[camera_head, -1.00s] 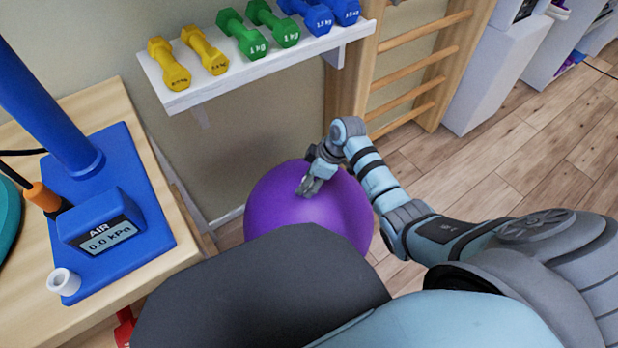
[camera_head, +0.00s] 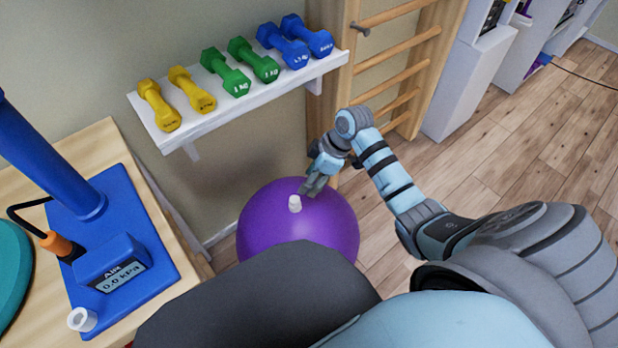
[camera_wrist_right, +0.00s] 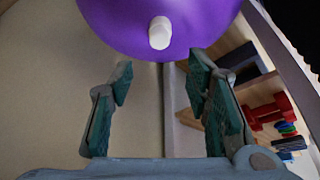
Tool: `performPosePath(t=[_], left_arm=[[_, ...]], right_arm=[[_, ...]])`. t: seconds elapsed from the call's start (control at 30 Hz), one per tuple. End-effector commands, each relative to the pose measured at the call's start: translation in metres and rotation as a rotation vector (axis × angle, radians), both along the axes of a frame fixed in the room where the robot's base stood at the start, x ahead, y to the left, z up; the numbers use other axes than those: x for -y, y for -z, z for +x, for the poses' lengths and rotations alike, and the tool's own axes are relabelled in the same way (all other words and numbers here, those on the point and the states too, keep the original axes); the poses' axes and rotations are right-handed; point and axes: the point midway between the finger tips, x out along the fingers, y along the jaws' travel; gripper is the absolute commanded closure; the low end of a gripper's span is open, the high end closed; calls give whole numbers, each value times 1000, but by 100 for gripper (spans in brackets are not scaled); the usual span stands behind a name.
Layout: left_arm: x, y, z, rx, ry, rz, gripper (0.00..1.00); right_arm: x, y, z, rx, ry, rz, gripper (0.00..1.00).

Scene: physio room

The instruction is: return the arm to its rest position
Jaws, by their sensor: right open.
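My right gripper (camera_head: 316,184) is over the far upper side of the purple exercise ball (camera_head: 270,228). Its jaws are open and empty. The white plug (camera_head: 295,203) sits on the ball, just off the fingertips. In the right wrist view the open fingers (camera_wrist_right: 160,72) stand apart, with the plug (camera_wrist_right: 160,33) and the ball (camera_wrist_right: 205,25) beyond them and nothing between the jaws. My left gripper is not in view.
A white shelf (camera_head: 225,112) with yellow, green and blue dumbbells is on the wall behind the ball. Wooden wall bars (camera_head: 395,58) stand behind my right arm. A table (camera_head: 30,330) with a blue pump (camera_head: 150,225) is at left. Floor (camera_head: 520,150) at right is clear.

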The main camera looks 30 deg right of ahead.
Motion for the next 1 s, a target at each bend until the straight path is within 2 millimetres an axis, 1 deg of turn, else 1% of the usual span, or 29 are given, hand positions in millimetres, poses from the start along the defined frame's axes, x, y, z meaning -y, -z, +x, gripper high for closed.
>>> performPosePath(t=[0.27, 0.33, 0.37, 0.47, 0.53, 0.63, 0.7, 0.77, 0.8, 0.87, 1.0], left_arm=[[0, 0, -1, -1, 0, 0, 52], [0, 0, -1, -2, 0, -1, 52], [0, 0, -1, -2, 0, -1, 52], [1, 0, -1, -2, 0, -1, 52], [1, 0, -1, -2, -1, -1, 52], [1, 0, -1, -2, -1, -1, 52], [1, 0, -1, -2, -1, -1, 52], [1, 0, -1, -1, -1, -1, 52], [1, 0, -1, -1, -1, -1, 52], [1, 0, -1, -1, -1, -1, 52], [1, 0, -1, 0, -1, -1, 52]], right_arm=[[0, 1, 0, 0, 0, 0, 56], [-1, 4, -4, -5, 8, -5, 56], [-3, 8, -9, -11, 18, -11, 56], [-11, 27, -40, -37, 93, -44, 56], [-18, 39, -70, -53, 176, -73, 56], [-25, 48, -114, -62, 313, -104, 56], [-27, 47, -141, -60, 409, -117, 56], [-29, 45, -162, -57, 488, -126, 56], [-29, 42, -175, -53, 540, -128, 56], [-28, 36, -194, -46, 616, -132, 56], [-25, 16, -232, -28, 788, -135, 56]])
